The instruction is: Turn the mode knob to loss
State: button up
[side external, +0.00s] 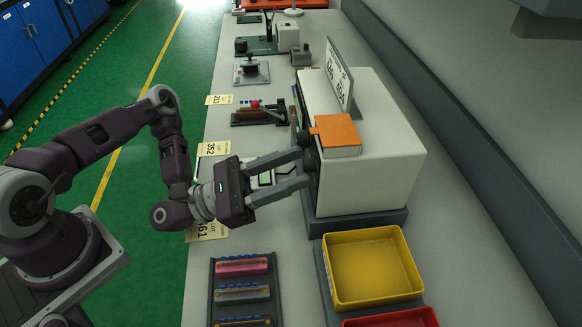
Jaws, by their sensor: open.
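The white box-shaped instrument (375,165) stands on a dark base at the right. Its front panel faces left and shows only edge-on. Dark knob-like parts (311,160) stick out of that panel, but I cannot tell which is the mode knob or read its marks. My gripper (304,168) reaches right to the panel with its two fingers apart. The fingertips are at these dark parts; I cannot tell whether they touch or straddle a knob. The word loss and any pointer are hidden from this side.
An orange block (335,135) and an upright sign (339,76) sit on top of the instrument. A yellow bin (410,290) and a red bin (395,319) stand nearer. A dark rack (214,290) with coloured pieces lies at the lower middle. Small fixtures (252,71) line the far bench.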

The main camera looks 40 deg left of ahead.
jog(key=shift+w+d+r, duration=0.1)
jog(key=shift+w+d, duration=0.05)
grip_shut()
jog(key=shift+m, duration=0.5)
jog(key=m+g+h, duration=0.1)
jog(key=m+g, duration=0.1)
jog(key=m, duration=0.3)
jog(key=m+g+h, duration=0.1)
jog(key=m+g, duration=0.1)
jog(key=m, duration=0.3)
jog(key=m+g, duration=0.3)
jog(key=m, duration=0.2)
jog(key=shift+w+a+r+h, duration=0.15)
jog(key=shift+w+a+h, duration=0.15)
jog(key=shift+h, duration=0.1)
jog(key=shift+m, duration=0.3)
grip_release()
